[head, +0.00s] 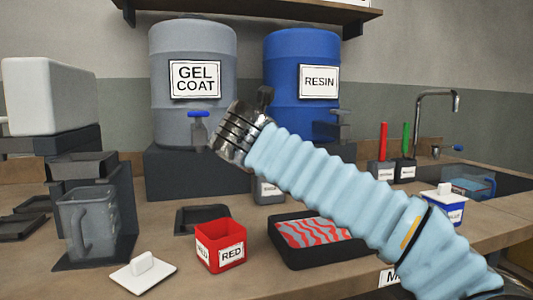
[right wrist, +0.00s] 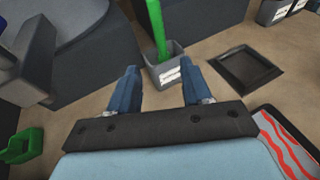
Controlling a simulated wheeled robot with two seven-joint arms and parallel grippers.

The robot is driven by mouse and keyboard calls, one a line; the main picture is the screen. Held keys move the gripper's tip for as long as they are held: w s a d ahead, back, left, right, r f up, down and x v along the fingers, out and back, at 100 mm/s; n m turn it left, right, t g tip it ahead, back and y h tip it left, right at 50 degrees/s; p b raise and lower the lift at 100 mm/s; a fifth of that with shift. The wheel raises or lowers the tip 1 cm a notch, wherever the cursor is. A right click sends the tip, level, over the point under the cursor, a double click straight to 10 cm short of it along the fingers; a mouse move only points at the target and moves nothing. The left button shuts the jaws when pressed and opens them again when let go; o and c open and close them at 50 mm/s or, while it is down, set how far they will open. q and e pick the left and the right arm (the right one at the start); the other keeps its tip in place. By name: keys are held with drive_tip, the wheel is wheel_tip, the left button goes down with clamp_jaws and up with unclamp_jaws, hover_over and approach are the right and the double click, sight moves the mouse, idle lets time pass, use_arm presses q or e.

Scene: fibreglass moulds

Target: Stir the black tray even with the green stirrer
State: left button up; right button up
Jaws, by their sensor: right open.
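The black tray (head: 290,258) lies in front centre with uneven red and grey-blue streaks; my right arm crosses over its back right. It also shows in the right wrist view (right wrist: 262,112) at lower right. A green stirrer (right wrist: 155,28) stands in a small grey labelled holder (right wrist: 165,75) in the right wrist view. My right gripper (right wrist: 162,88) is open, its fingers on either side of that holder, empty. In the head view the fingers are hidden. Another green stick (head: 405,138) stands at the right; I cannot tell if it is the same stirrer. My left gripper is not in view.
A red cup (head: 221,257) and white lid (head: 143,272) stand left of the tray. A red stick (head: 383,140) stands by the green one. A dark block (right wrist: 90,50) is close left of the holder; a flat black pad (right wrist: 245,70) lies right.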

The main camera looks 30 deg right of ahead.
drive_tip(key=shift+p+x, duration=1.55)
drive_tip(key=shift+x, duration=4.85)
drive_tip(key=shift+c, duration=0.5)
clamp_jaws()
wheel_tip(320, 180, up, 3)
drive_tip(key=p, duration=0.3)
drive_tip(key=shift+r, duration=0.15)
wheel_tip(320, 180, up, 2)
drive_tip(key=shift+r+p, duration=0.1)
drive_tip(key=shift+p, duration=0.8)
drive_tip(key=shift+r, duration=2.7)
